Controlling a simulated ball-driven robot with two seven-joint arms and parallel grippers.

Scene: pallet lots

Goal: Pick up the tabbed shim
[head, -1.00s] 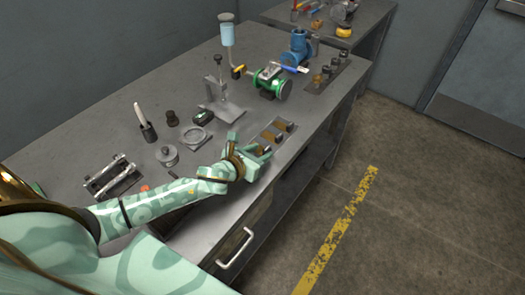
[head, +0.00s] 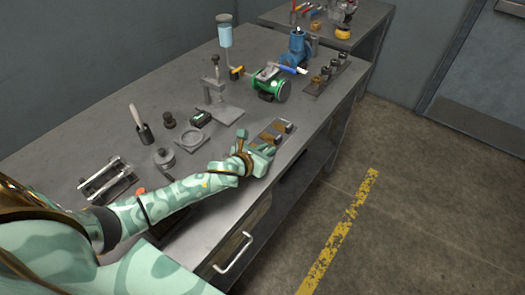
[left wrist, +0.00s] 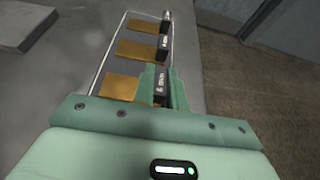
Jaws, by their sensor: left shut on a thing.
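Several brass shims with black labelled tabs lie in a row in a shallow tray, its thin light rim (left wrist: 104,55) showing in the left wrist view. The nearest tabbed shim (left wrist: 119,88) has its black tab between the fingers of my left gripper (left wrist: 160,88), which is shut on it. Its brass plate sticks out to the left. Two other shims, the middle one (left wrist: 130,49) and the far one (left wrist: 144,25), lie beyond it. In the head view, my left gripper (head: 267,151) is at the near end of the tray and hides the held shim. My right gripper does not show.
A grey stand (head: 222,108), a green valve (head: 270,86) and a blue pump-like part (head: 297,48) stand farther back on the bench. The bench's front edge is close on the right.

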